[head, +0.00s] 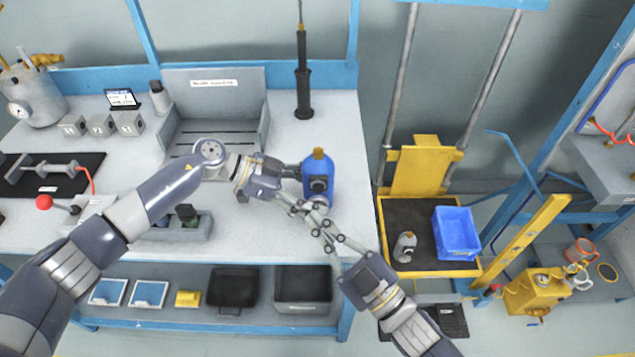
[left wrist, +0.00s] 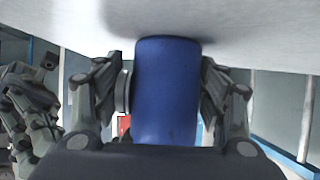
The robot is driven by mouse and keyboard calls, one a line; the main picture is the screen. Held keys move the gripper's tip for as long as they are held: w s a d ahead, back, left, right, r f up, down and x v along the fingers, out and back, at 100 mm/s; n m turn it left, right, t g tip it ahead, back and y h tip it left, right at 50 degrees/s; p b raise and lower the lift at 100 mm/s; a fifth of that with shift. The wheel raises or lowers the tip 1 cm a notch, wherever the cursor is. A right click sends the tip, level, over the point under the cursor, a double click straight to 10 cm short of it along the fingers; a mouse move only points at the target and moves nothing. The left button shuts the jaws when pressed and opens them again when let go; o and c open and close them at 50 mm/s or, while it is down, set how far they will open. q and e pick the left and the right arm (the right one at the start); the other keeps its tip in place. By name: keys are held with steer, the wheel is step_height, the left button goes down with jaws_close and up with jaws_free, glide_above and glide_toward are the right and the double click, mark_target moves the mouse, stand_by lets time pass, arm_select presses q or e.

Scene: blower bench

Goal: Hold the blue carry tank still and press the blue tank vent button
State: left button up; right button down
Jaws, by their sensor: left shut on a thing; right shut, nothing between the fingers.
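The blue carry tank (head: 318,168) stands upright near the right edge of the bench, with a brass-coloured cap on top and a dark round fitting on its front. My left gripper (head: 296,178) reaches it from the left and is shut on it. In the left wrist view the blue tank (left wrist: 166,90) sits between both left fingers (left wrist: 166,100). My right gripper (head: 310,210) comes from the lower right and is shut and empty, its tips at the front of the tank by the dark fitting. The vent button cannot be made out clearly; whether the right tips touch it I cannot tell.
A grey open-fronted bin (head: 215,100) and a black upright tool (head: 303,90) stand behind on the bench. A yellow lift platform (head: 420,265) with a blue crate (head: 456,232) and a small grey tank (head: 405,246) is to the right. The bench top (head: 345,130) is clear around the tank.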

mark_target(322, 202)
steer(key=w, duration=0.5)
arm_select(q)
steer(key=shift+s+d+r, duration=0.1)
steer(key=shift+s+r, duration=0.05)
arm_select(e)
steer(key=shift+w+d, duration=0.1)
steer(key=shift+w, duration=0.2)
stand_by(1.5)
steer(key=shift+f, duration=0.1)
steer(key=shift+s+f, duration=0.15)
steer(key=shift+f, duration=0.1)
steer(key=s, duration=0.6)
steer(key=shift+r, duration=0.2)
